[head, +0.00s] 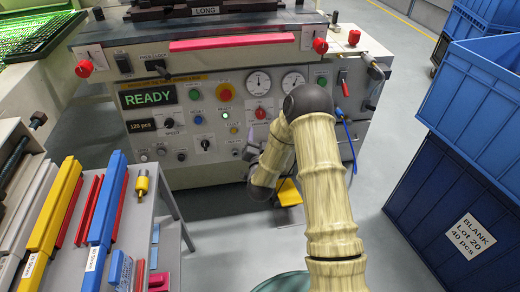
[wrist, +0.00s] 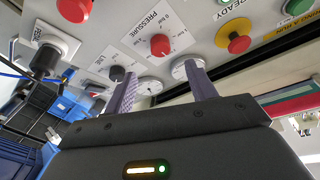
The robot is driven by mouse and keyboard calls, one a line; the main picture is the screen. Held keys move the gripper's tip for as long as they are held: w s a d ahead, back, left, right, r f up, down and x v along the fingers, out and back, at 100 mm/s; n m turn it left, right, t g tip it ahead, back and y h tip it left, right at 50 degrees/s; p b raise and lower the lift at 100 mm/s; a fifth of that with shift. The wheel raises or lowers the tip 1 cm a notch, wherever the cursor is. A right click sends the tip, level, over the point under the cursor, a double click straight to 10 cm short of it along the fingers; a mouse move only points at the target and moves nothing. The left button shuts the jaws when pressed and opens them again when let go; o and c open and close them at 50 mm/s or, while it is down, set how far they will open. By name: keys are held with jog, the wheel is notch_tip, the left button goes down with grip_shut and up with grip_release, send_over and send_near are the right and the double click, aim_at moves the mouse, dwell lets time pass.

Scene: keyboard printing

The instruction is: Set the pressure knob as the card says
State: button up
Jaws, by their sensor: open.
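The red pressure knob (wrist: 160,45) sits on a white scale plate marked PRESSURE on the machine's front panel. Small bar figures ring it, too small to read surely, and its pointer setting cannot be told. It also shows in the head view (head: 260,113), below two round gauges. My gripper (wrist: 160,70) is open and empty in the wrist view, its two fingers apart and pointing toward the panel, with the knob beyond the gap between the tips. In the head view my arm mostly hides the gripper. I cannot make out a card with a setting.
A yellow-based red stop button (head: 224,91) and a READY display (head: 149,96) are on the same panel. Two gauges (head: 258,81) (head: 293,82) sit above the knob. A tool table (head: 165,222) stands left; blue crates (head: 455,190) stand right.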

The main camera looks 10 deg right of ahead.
jog(key=s+a+p, duration=0.1)
jog(key=s, duration=0.6)
jog(key=shift+a+f, duration=0.15)
jog(key=shift+w, duration=0.1)
dwell(2.0)
